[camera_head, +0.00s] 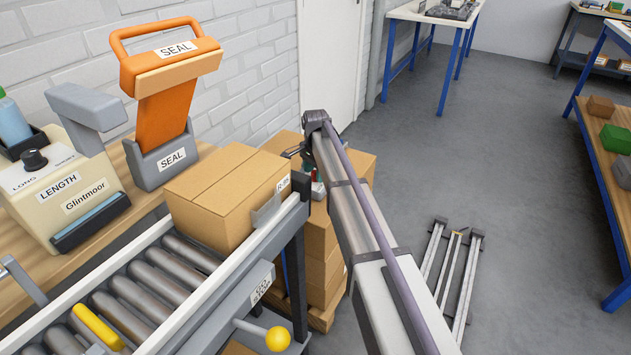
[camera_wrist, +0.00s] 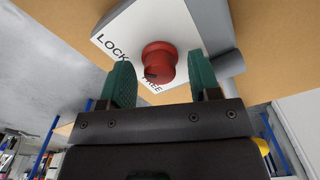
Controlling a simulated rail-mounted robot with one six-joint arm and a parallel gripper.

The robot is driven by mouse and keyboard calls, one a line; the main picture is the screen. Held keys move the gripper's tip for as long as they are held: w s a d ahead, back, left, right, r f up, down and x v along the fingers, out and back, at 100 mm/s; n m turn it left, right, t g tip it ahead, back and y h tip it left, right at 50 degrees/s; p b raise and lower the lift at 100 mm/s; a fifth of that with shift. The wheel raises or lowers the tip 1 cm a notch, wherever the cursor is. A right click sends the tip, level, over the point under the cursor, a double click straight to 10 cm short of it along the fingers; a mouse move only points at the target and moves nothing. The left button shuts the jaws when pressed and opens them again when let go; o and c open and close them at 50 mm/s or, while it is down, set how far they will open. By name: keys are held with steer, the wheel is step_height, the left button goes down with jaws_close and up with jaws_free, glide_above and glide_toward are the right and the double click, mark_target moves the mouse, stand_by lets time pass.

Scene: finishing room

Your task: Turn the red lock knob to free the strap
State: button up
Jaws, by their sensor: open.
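The red lock knob (camera_wrist: 158,60) sits on a white plate (camera_wrist: 128,28) lettered LOCK and, partly hidden by the knob, FREE. In the wrist view the plate is against a tan cardboard-coloured surface. My gripper (camera_wrist: 160,65) has its two green fingers apart, one on each side of the knob. I cannot tell whether either finger touches it. In the head view my arm hides most of the gripper and the knob, beside the stacked boxes. I cannot make out the strap.
A carton (camera_head: 222,190) stands at the end of the roller conveyor (camera_head: 150,295). Stacked boxes (camera_head: 322,255) are behind my arm. A yellow-knobbed lever (camera_head: 278,338) sticks out from the conveyor's side. The floor (camera_head: 500,160) to the right is mostly clear, apart from metal rails (camera_head: 462,285).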

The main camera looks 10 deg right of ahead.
steer(key=shift+r, duration=0.1)
steer(key=c, duration=0.9)
steer(key=shift+n, duration=0.4)
steer(key=shift+c, duration=0.2)
steer(key=n, duration=1.2)
steer(key=shift+n, duration=0.3)
steer(key=n, duration=0.4)
steer(key=shift+n, duration=0.3)
